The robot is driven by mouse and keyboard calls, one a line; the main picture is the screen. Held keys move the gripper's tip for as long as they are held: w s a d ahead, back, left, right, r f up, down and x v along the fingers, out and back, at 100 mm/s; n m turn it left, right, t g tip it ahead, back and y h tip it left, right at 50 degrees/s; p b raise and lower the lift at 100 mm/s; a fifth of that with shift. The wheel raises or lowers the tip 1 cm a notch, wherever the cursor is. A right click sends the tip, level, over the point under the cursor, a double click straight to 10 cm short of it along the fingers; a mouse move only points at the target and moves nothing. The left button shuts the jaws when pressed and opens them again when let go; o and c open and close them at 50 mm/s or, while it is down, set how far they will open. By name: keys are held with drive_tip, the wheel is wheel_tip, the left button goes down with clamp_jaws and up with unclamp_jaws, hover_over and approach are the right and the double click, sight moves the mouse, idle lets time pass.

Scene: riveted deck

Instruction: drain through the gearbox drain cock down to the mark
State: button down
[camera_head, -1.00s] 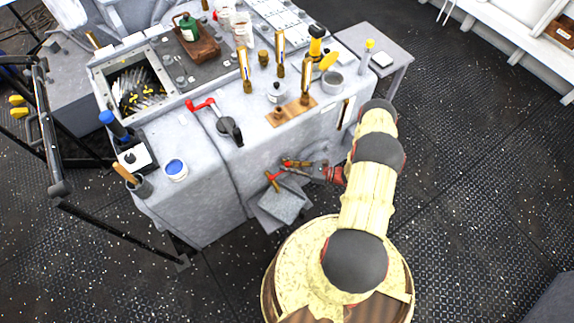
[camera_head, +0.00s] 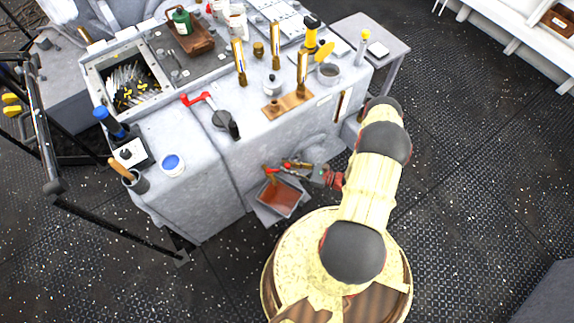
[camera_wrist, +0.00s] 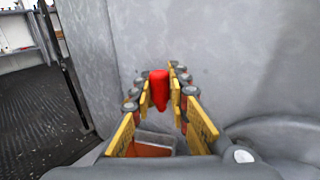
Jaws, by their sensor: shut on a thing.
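My gripper (camera_head: 302,170) is low at the machine's front face, shut on a red cock handle. In the wrist view the red handle (camera_wrist: 159,88) stands between the yellow-padded fingers of my gripper (camera_wrist: 162,95). Brass-ended sight gauges (camera_head: 239,62) stand on the machine top. Their levels and marks are too small to read. No stream is clearly visible.
The grey machine (camera_head: 205,205) fills the space ahead of my arm. A small side table (camera_head: 390,42) stands at the right. Open deck lies to the right.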

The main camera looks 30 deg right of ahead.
drive_tip(key=shift+s, duration=0.1)
idle(0.3)
drive_tip(key=c, duration=2)
unclamp_jaws()
drive_tip(key=v, duration=1.2)
